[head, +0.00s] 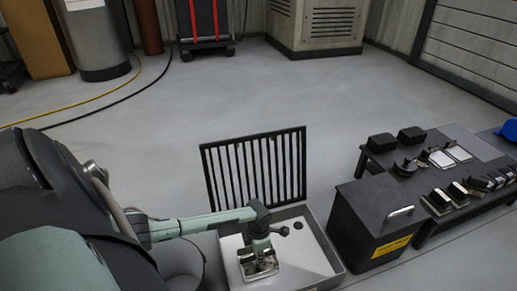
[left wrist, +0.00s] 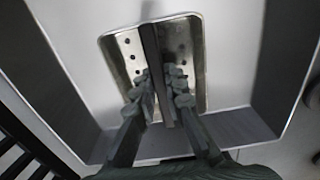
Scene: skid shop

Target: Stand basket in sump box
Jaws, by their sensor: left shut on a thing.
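The basket (head: 262,270) is a small shiny metal tray with holes in its sides and a dark upright plate along its middle. My left gripper (head: 261,246) comes down from above and is shut on that plate. The basket is inside the outline of the sump box (head: 328,248), a shallow grey box with a pale floor. In the left wrist view, the basket (left wrist: 190,65) lies between the fingers (left wrist: 165,88), with the pale floor around it. I cannot tell whether its underside touches the floor. My right gripper is not in view.
A dark slatted grate (head: 257,170) stands upright behind the sump box. A black bin with a yellow label (head: 375,222) stands close on its right, beside a low dark bench (head: 437,190) with several small parts. The floor behind is clear, with hoses at left.

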